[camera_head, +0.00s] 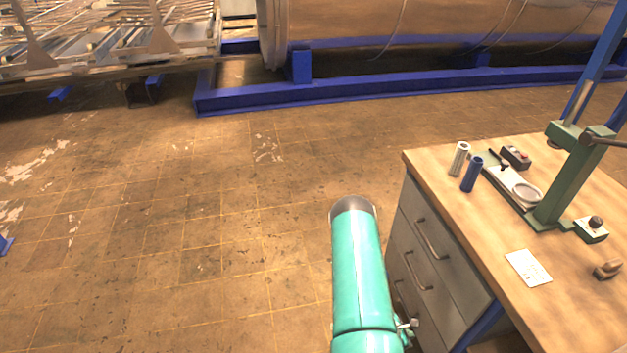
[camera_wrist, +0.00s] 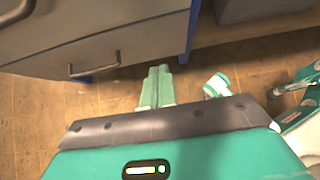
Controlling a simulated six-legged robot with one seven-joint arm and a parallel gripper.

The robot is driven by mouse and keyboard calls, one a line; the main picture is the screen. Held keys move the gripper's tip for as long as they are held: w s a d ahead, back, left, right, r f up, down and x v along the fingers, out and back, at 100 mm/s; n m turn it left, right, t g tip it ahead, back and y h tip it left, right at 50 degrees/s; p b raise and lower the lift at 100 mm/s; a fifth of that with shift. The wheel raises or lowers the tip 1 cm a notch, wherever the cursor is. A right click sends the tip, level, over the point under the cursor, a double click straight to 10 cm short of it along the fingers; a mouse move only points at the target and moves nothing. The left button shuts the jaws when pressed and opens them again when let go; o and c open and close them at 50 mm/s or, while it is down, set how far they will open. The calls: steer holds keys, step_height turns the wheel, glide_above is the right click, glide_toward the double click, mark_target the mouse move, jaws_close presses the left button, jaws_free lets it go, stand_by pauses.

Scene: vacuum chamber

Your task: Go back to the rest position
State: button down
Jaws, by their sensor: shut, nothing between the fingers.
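My gripper (camera_wrist: 157,86) shows in the wrist view, its two pale green fingers shut together with nothing between them. It points down past the drawer front toward the tiled floor, apart from the drawers. In the head view my teal arm link reaches up from the bottom edge, just left of the workbench (camera_head: 440,170). The gripper itself is not visible in the head view.
The bench's grey drawers (camera_head: 422,255) stand close to my arm's right; a drawer handle (camera_wrist: 95,68) shows in the wrist view. A green press (camera_head: 567,180) and several small items sit on top. Open tiled floor (camera_head: 180,230) lies left, with a blue frame (camera_head: 350,92) behind.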

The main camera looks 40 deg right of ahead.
steer(key=w+d+r+m+h, duration=0.1)
steer(key=w+d+r+m, duration=0.2)
steer(key=w+r, duration=0.65)
steer(key=w+a+r+m, duration=0.2)
steer(key=w+a+r, duration=0.15)
steer(key=r, duration=0.55)
steer(key=w+a+r+m+t, duration=0.1)
steer(key=w+a+r+m, duration=0.2)
steer(key=r, duration=0.7)
steer(key=w+a+r+m, duration=0.2)
steer(key=w+r, duration=0.3)
steer(key=r, duration=0.4)
steer(key=a+r+m+t+y, duration=0.3)
steer(key=a+r, duration=1.2)
steer(key=s+a+r+t+y, duration=0.2)
steer(key=s+a+r+y, duration=0.1)
steer(key=a, duration=0.6)
steer(key=s+a+r+t+y, duration=0.3)
steer(key=s+a+r, duration=0.2)
steer(key=a+r, duration=0.2)
steer(key=shift+a+r, duration=0.4)
steer(key=shift+a, duration=0.85)
